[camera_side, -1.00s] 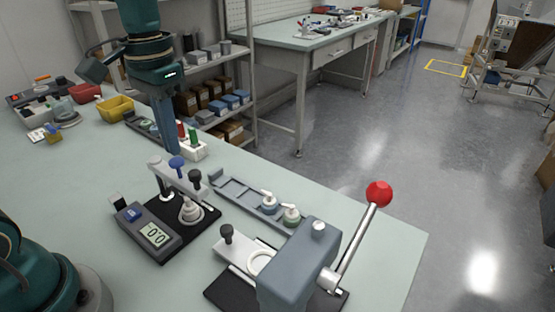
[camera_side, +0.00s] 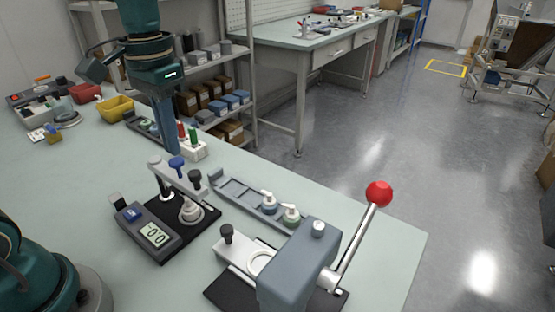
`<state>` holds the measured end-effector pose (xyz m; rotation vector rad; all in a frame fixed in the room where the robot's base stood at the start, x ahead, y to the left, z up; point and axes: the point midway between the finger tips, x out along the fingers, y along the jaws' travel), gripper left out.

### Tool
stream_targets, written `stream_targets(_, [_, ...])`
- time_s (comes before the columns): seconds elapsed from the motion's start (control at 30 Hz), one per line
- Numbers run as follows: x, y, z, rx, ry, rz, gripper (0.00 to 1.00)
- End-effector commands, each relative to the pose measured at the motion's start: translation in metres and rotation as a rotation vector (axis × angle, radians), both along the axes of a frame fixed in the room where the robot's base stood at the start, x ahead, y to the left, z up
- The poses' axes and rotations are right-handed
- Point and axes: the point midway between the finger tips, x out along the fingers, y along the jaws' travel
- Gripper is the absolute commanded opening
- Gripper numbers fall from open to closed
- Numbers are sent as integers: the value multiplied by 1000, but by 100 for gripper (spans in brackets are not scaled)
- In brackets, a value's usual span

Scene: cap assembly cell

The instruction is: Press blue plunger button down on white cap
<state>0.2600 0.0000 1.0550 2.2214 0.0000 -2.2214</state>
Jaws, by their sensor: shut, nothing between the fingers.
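The blue plunger button (camera_side: 176,163) stands on the grey crossbar of a small test fixture. A white cap (camera_side: 191,211) sits under the crossbar, near its black knob. My gripper (camera_side: 173,151) points down with its fingers together and empty. Its tips are at the blue button's top in this view. I cannot tell whether they touch it or are slightly behind or above it. The fixture's grey meter (camera_side: 151,234) has a lit display that reads about zero.
A grey rail (camera_side: 237,194) with two white-topped caps (camera_side: 290,213) runs behind the fixture. A lever press (camera_side: 300,265) with a red ball handle (camera_side: 379,194) stands at right. A white block (camera_side: 194,151) with red and green pegs is near my fingers.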

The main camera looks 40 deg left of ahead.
Motion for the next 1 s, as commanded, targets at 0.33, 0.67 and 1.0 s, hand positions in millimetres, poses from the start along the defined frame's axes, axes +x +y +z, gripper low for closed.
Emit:
stream_targets(0.33, [0,0,-7,0,2,0,0])
stream_targets(0.67, [0,0,-15,0,1,0,0])
stream_targets(1.0, [0,0,-18,0,1,0,0])
